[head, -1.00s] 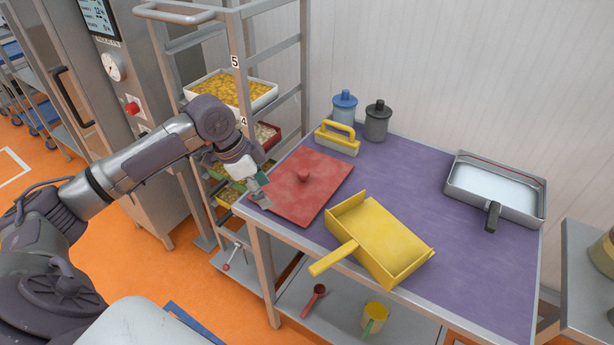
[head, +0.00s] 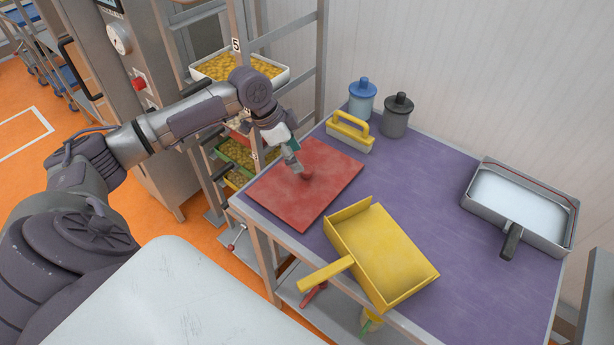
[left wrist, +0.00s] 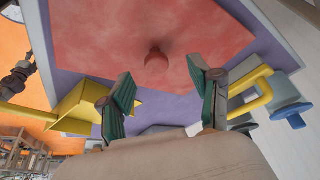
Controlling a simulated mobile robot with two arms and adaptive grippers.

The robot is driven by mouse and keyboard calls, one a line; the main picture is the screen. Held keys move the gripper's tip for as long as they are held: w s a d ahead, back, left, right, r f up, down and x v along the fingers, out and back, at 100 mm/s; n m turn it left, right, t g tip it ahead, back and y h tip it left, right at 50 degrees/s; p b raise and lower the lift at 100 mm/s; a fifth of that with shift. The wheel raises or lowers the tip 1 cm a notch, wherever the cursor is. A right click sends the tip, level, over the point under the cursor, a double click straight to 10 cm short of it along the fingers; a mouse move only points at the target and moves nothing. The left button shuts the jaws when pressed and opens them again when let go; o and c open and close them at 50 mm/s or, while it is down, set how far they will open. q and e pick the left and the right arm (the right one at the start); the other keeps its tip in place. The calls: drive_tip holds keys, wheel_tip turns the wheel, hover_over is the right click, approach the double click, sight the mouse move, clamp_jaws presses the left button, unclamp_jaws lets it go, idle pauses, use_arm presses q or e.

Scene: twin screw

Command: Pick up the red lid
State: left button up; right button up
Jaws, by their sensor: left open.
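The red lid (head: 315,193) is a flat square plate with a round knob (head: 306,175) at its middle. It lies flat on the purple tabletop near the left corner of the table. My left gripper (head: 296,170) is above the lid, with its fingers near the knob and partly hiding it in the head view. In the left wrist view the lid (left wrist: 110,40) fills the top, and the knob (left wrist: 157,62) shows beyond the open, empty green-padded fingers (left wrist: 160,95). Whether a finger touches the knob cannot be told. My right gripper is not in view.
A yellow scoop (head: 385,255) lies right of the lid. A yellow-handled block (head: 350,132), a blue-lidded jar (head: 362,100) and a dark jar (head: 397,117) stand behind it. A metal pan (head: 520,205) is at far right. A rack (head: 320,60) with trays stands behind left.

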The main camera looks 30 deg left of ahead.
sight(306, 169)
use_arm(q)
drive_tip(key=shift+w+d+f, duration=0.1)
drive_tip(key=shift+w+f, duration=0.05)
drive_tip(key=shift+f, duration=0.15)
drive_tip(key=shift+w+d+f+p, duration=0.15)
drive_tip(key=shift+d+f+p, duration=0.35)
drive_tip(key=shift+f+p, duration=0.1)
drive_tip(key=x, duration=0.3)
drive_tip(key=shift+d+f+p, duration=0.1)
drive_tip(key=shift+d+p, duration=0.15)
drive_tip(key=shift+p, duration=0.15)
drive_tip(key=shift+w+f, duration=0.1)
drive_tip(key=shift+f, duration=0.1)
drive_tip(key=shift+c, duration=0.9)
clamp_jaws()
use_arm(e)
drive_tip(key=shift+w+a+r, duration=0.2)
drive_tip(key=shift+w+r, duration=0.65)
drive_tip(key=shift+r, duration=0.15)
